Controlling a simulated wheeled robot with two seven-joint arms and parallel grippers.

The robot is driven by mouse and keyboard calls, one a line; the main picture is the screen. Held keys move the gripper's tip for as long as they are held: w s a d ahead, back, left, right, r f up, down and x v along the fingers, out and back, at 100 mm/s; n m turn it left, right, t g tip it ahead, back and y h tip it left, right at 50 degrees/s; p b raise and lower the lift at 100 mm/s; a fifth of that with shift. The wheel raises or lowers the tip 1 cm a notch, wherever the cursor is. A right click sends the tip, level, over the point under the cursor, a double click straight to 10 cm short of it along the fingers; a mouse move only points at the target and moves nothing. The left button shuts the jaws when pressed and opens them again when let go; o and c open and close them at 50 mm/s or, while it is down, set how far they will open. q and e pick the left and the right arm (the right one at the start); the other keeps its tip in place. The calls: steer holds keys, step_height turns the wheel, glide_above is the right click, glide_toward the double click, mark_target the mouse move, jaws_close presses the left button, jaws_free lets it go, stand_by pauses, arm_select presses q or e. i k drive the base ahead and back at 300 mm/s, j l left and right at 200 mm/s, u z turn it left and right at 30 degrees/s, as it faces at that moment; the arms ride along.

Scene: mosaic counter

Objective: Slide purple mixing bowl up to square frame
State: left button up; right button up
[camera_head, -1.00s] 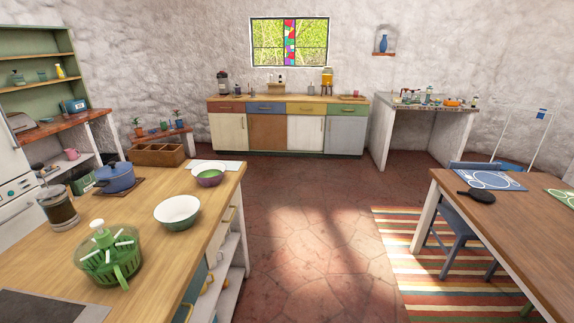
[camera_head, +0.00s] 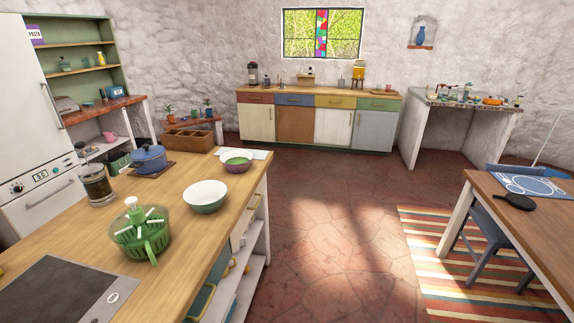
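A small bowl (camera_head: 237,166), purple outside with a greenish inside, stands upright on the wooden counter (camera_head: 105,213) near its far right end. I cannot tell whether this is the square frame, and no other clear square frame shows on the counter.
A larger white-and-green bowl (camera_head: 205,197), a green salad spinner (camera_head: 139,234), a French press (camera_head: 97,186), a blue pot (camera_head: 148,159), a wooden box (camera_head: 188,139) and a cooktop (camera_head: 66,291) share the counter. Open floor (camera_head: 330,230) lies right of it.

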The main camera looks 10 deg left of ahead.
mark_target(238, 160)
steer(key=i+l+z, duration=0.2)
steer(key=i+l, duration=0.15)
steer(key=i, duration=0.15)
steer(key=i+l, duration=0.1)
steer(key=i, duration=0.7)
steer(key=i+l, duration=0.1)
steer(key=i, duration=0.65)
steer(key=i+l, duration=0.1)
steer(key=i, duration=0.7)
steer(key=i+u, duration=0.1)
steer(key=i, duration=0.65)
steer(key=i+j+u, duration=0.15)
steer(key=i+u, duration=0.3)
steer(key=i+l+u, duration=0.1)
steer(key=i+u, duration=0.3)
steer(key=i, duration=0.2)
steer(key=i+l+u, duration=0.2)
steer(key=i+u, duration=0.25)
steer(key=i+l+u, duration=0.4)
steer(key=i, duration=0.1)
